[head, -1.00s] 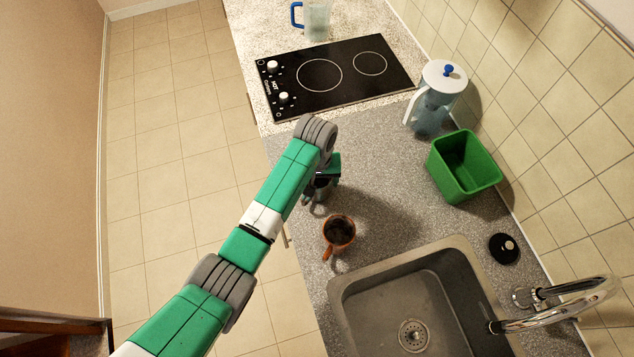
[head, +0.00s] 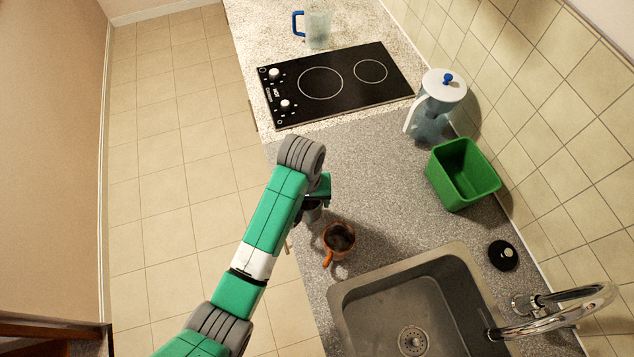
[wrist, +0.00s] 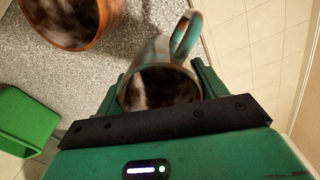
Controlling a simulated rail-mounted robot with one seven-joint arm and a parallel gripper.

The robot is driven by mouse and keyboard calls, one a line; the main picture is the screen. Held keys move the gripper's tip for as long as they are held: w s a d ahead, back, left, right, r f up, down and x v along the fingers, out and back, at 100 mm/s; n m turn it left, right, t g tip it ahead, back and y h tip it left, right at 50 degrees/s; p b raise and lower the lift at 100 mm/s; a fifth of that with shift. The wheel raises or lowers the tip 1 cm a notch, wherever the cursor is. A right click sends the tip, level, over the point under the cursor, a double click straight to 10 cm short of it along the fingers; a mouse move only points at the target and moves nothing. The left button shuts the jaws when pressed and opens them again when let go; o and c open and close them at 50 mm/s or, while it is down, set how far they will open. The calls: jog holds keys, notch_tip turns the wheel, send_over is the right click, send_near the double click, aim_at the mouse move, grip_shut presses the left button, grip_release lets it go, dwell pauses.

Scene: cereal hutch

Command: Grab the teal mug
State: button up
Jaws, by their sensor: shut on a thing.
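The teal mug (wrist: 160,52) is between my gripper's fingers in the wrist view. Its body looks teal-grey, its mouth faces the camera, and its teal handle points up and right. The inside looks dark and mottled. My gripper (wrist: 163,88) is shut on the mug, with one finger at each side. In the head view my gripper (head: 318,192) is at the counter's front edge, and only a small grey part of the mug (head: 312,213) shows below it. My arm hides the rest. I cannot tell whether the mug touches the counter.
An orange-brown mug (head: 338,240) stands close beside, also in the wrist view (wrist: 75,22). The sink (head: 400,300) is beyond it. A green bin (head: 462,172), a lidded pitcher (head: 434,108) and a black lid (head: 503,255) stand towards the wall. A stove (head: 340,83) is at the back.

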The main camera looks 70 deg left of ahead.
jog(key=s+d, duration=0.6)
jog(key=s, duration=0.1)
jog(key=shift+d+r, duration=0.35)
jog(key=shift+r, duration=0.1)
